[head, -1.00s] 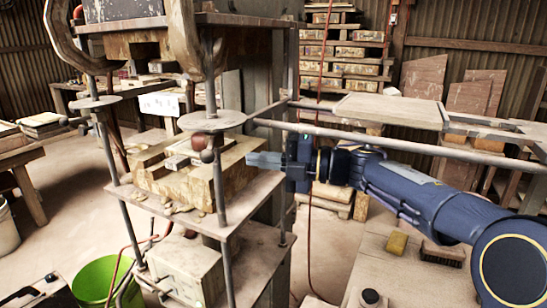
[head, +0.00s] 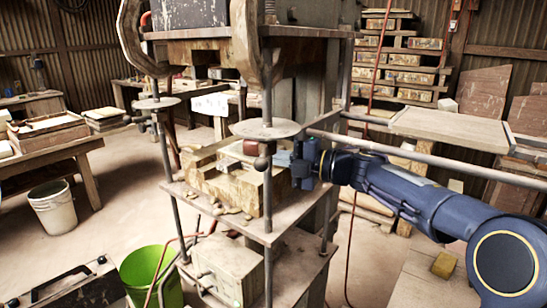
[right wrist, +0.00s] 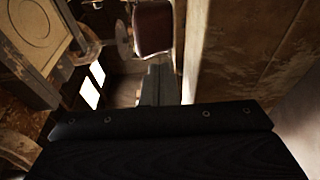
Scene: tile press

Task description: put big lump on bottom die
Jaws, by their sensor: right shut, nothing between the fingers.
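The big lump (head: 256,147) is a reddish-brown block on the right part of the bottom die (head: 213,182). The bottom die is a tan, stepped block on the press's middle shelf. A front post partly hides both. My right gripper (head: 280,158) reaches in from the right, its shut fingers close beside the lump. In the right wrist view the lump (right wrist: 152,28) is just beyond the grey fingertips of my right gripper (right wrist: 158,72). Nothing is between the fingers. I cannot tell whether they touch the lump. My left gripper is not in view.
Press posts with round discs (head: 267,129) stand in front of the die, and the upper press block (head: 205,45) hangs above it. A metal rail (head: 420,160) runs above my right arm. A green bucket (head: 150,272) stands at the lower left. A yellow sponge (head: 444,265) lies at the right.

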